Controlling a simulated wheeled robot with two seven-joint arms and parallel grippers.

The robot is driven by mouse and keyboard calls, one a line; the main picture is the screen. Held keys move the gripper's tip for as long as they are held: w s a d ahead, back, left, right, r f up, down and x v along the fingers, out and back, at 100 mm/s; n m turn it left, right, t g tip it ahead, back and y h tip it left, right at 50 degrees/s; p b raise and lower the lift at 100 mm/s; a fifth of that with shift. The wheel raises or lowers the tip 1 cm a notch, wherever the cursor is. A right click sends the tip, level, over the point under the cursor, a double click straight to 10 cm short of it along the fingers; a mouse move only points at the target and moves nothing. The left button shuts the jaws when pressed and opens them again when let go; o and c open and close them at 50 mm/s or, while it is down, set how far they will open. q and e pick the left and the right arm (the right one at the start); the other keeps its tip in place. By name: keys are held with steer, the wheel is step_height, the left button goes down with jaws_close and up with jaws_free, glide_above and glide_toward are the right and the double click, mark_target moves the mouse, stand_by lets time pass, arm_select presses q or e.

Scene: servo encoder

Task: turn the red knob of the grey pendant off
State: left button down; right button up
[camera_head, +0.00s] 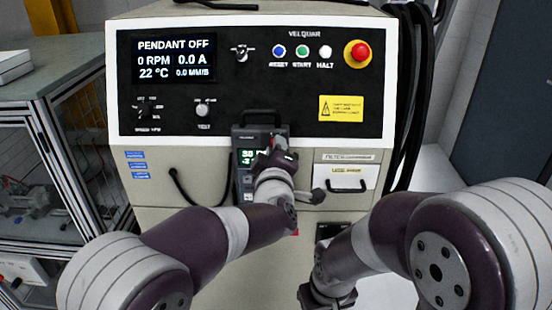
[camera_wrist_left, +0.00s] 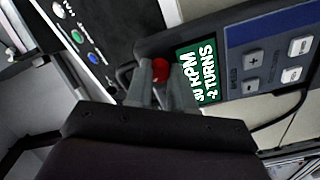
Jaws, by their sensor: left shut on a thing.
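The grey pendant (camera_head: 246,133) hangs upright on the front of the beige cabinet, below the black panel. Its green screen and buttons also show in the left wrist view, where the pendant face (camera_wrist_left: 232,80) fills the upper right. The red knob (camera_wrist_left: 160,70) shows between the finger ends of my left gripper (camera_wrist_left: 152,88), which is shut on it. In the head view my left gripper (camera_head: 279,146) is at the pendant's right side and hides the knob. The main display reads PENDANT OFF.
The panel holds a red emergency stop (camera_head: 357,54), coloured buttons and a yellow warning label (camera_head: 341,108). A drawer (camera_head: 346,178) with a black handle is right of the pendant. A black cable (camera_head: 205,202) loops at its left. Black hoses hang at the cabinet's right.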

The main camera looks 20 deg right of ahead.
steer(key=shift+f, duration=0.25)
stand_by(0.3)
arm_select(q)
steer(key=c, duration=1)
jaws_free()
steer(key=shift+o, duration=0.2)
